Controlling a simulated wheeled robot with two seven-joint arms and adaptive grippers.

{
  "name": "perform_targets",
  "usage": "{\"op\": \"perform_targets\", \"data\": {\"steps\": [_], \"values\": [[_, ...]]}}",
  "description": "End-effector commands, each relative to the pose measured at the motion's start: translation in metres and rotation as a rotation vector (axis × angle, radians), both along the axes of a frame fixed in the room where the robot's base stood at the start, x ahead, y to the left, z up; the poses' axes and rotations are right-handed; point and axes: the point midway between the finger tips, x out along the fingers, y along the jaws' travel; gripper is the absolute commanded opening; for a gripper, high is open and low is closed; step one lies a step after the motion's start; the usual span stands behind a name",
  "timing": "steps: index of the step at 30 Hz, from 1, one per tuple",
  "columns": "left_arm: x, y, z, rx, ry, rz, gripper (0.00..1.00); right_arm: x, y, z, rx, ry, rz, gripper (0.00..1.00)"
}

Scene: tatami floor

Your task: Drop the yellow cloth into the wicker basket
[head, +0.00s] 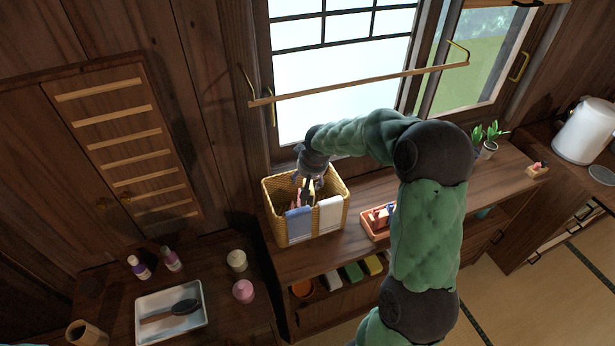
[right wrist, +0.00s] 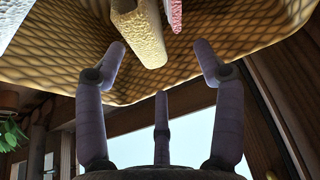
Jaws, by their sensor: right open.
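The wicker basket (head: 277,218) stands on the wooden counter below the window. A blue cloth (head: 298,224) and a white cloth (head: 330,215) hang over its front rim. My right gripper (head: 311,186) is over the basket's opening, fingers pointing down. In the right wrist view, my right gripper (right wrist: 160,62) is open, its fingers spread with nothing between them. The yellow cloth (right wrist: 138,38) lies against the basket weave (right wrist: 70,62) just beyond the fingertips, apart from them, beside a pink item (right wrist: 174,14). It appears to be inside the basket. My left gripper is not in view.
A small orange tray (head: 376,231) of items stands right of the basket. Folded green (head: 352,272) and yellow (head: 373,265) items sit on the shelf below. A white tray with a brush (head: 170,311) and bottles are at lower left. A rail (head: 360,84) crosses the window above.

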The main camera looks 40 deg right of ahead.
Motion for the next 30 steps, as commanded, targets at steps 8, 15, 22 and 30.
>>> {"op": "perform_targets", "data": {"steps": [8, 15, 22, 30], "values": [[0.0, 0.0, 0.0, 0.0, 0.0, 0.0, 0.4, -0.01, 0.003, 0.03, -0.002, -0.006, 0.0, 0.69], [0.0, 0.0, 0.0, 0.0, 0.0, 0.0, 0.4, -0.028, 0.009, 0.074, -0.002, -0.005, 0.0, 0.69], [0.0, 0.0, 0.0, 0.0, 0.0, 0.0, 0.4, -0.04, 0.013, 0.103, -0.001, -0.002, 0.0, 0.69], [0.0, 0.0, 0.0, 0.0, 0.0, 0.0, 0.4, -0.044, 0.014, 0.111, 0.0, 0.0, 0.0, 0.69]]}}
